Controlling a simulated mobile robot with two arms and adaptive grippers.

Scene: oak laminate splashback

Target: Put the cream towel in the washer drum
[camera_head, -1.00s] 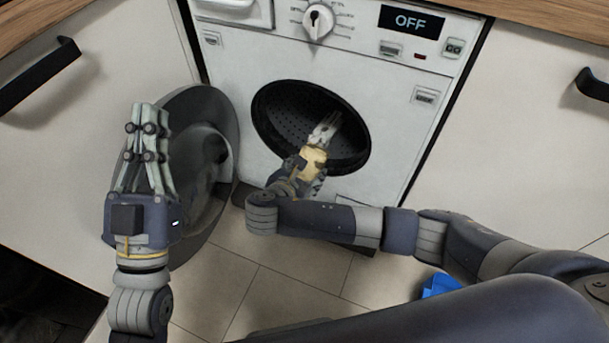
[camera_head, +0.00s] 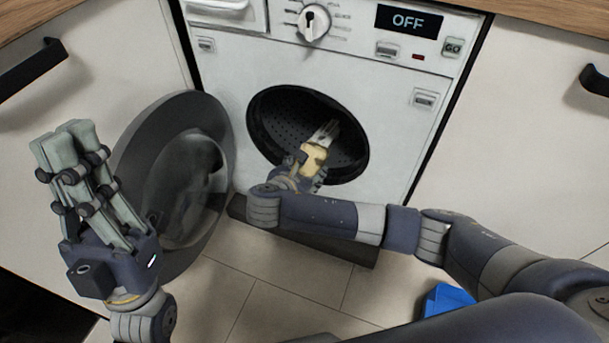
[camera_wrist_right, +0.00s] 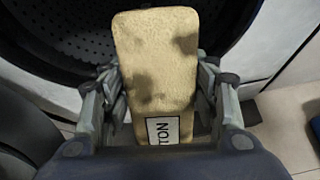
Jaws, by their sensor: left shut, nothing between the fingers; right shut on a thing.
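The cream towel (camera_head: 312,158) is held in my right gripper (camera_head: 326,133), at the mouth of the open washer drum (camera_head: 285,115). In the right wrist view the towel (camera_wrist_right: 157,65) is a folded, rounded block with a lettered white label, between the fingers of the right gripper (camera_wrist_right: 160,95). The dark perforated drum (camera_wrist_right: 60,30) lies behind it there. I cannot tell how far inside the towel is. My left gripper (camera_head: 65,140) is shut and empty, left of the open round washer door (camera_head: 132,140).
The washer front (camera_head: 345,60) has a dial (camera_head: 314,22) and a display (camera_head: 408,20) reading OFF. Pale cabinets with dark handles flank it. A blue object (camera_head: 447,299) lies on the tiled floor at lower right, partly behind my right arm.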

